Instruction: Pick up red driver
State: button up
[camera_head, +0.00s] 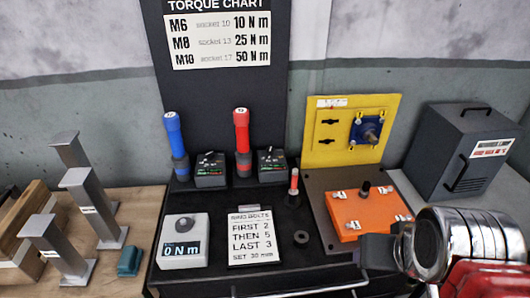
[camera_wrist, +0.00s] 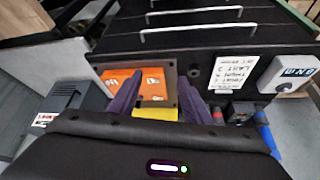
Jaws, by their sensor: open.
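The red driver (camera_head: 242,135) stands upright in a dark holder at the back of the black bench, right of the blue driver (camera_head: 174,135). A small red piece, probably this driver, shows right of my fingers in the wrist view (camera_wrist: 217,116), with blue beyond it. A smaller, thin red-handled tool (camera_head: 294,182) stands nearer the front. My gripper (camera_wrist: 160,84) is open and empty, its two purple fingers apart. Between and beyond them shows the orange block (camera_wrist: 150,83). In the head view my arm comes in at the lower right, apart from the red driver.
Dark boxes (camera_head: 272,165) with dials stand beside both drivers. A yellow panel (camera_head: 350,130) rises behind the orange block at right. A white torque display (camera_head: 183,243) and a notice card (camera_head: 253,238) lie in front. A grey cabinet (camera_head: 463,150) stands far right; metal posts (camera_head: 93,208) stand left.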

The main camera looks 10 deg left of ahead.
aim_at(241, 115)
jog(key=u, duration=3.2)
jog(key=i, duration=0.5)
jog(key=z, duration=0.1)
